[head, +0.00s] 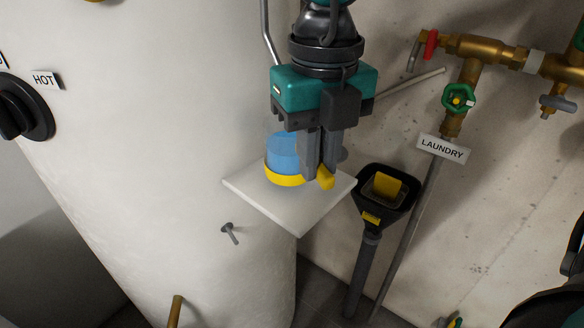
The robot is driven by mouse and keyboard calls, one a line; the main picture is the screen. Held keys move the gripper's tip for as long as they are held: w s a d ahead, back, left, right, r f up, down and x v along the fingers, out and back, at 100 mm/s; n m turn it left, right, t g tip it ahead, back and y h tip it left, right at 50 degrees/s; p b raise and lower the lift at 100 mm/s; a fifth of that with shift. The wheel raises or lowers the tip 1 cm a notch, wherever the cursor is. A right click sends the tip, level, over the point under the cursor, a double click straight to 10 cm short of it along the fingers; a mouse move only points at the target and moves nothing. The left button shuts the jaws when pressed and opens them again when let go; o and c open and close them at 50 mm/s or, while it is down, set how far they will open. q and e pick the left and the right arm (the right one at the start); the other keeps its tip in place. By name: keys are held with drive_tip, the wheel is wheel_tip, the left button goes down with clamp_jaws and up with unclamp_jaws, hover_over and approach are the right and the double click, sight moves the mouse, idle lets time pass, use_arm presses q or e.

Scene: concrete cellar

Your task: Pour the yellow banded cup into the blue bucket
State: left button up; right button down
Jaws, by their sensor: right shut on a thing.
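The yellow banded cup (283,158) looks blue and partly see-through, with a yellow band around its base. It appears upright over the white shelf board (297,218); I cannot tell whether it touches the board. My right gripper (322,172) comes down from above, just right of the cup body. It is shut on the cup at its right side, where a yellow part shows by the fingertips. The fingers hide part of that side. I see no blue bucket in the head view. My left gripper is not in view.
A black funnel-shaped drain (366,216) with a yellow piece inside stands right of the board. Brass pipes with valves (459,97) and a LAUNDRY sign (442,148) are on the right wall. A large white tank (150,130) fills the left, with a peg (230,232) below the board.

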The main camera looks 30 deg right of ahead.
drive_tip(key=shift+r, duration=0.15)
idle(0.5)
drive_tip(key=shift+r+p, duration=0.55)
drive_tip(key=shift+r, duration=0.85)
idle(0.4)
drive_tip(key=shift+f, duration=0.5)
drive_tip(key=shift+f+b, duration=1)
drive_tip(key=shift+f, duration=1.05)
drive_tip(key=shift+r, duration=0.15)
